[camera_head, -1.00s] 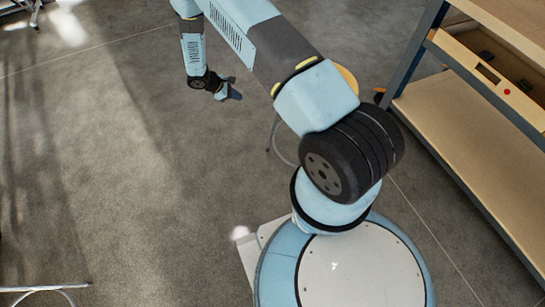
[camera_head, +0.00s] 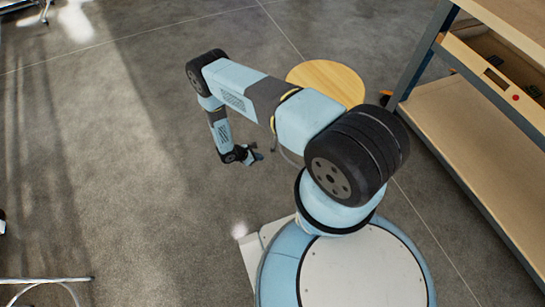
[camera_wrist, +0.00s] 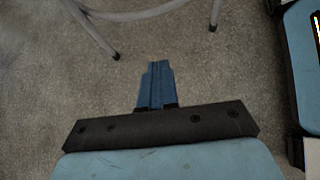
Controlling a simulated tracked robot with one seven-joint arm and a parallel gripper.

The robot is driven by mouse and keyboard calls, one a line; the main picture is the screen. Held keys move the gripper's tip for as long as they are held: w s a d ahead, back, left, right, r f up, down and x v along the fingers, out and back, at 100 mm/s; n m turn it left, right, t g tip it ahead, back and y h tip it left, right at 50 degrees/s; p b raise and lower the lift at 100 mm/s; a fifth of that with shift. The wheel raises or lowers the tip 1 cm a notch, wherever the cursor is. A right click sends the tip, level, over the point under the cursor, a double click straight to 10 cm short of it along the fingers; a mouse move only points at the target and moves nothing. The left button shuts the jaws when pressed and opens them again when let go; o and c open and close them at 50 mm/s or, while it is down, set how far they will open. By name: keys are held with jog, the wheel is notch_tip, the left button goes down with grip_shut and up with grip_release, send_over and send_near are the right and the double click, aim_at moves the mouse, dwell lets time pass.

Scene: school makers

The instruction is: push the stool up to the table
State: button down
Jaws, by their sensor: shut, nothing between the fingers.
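The stool (camera_head: 325,80) has a round light-wood seat, partly covered by my arm, and stands just left of the table's near-left post. In the wrist view its grey metal legs and ring (camera_wrist: 140,14) show at the top. The table (camera_head: 510,22) is a wooden workbench with a dark metal frame, along the right side. My gripper (camera_head: 255,156) is low over the floor, to the left of and nearer than the stool. In the wrist view my gripper (camera_wrist: 157,68) is shut and empty, pointing toward the stool's legs, apart from them.
The table has a lower shelf (camera_head: 470,150) and an open drawer-like tray (camera_head: 495,70) with dark items. Grey floor is clear to the left and middle. Metal legs of other furniture show at the lower left (camera_head: 50,280) and upper left (camera_head: 43,12).

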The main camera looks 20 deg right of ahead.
jog(key=d+r+x, duration=0.2)
jog(key=x, duration=1)
jog(key=shift+d+f, duration=0.2)
jog(key=shift+d, duration=0.05)
jog(key=shift+w, duration=0.1)
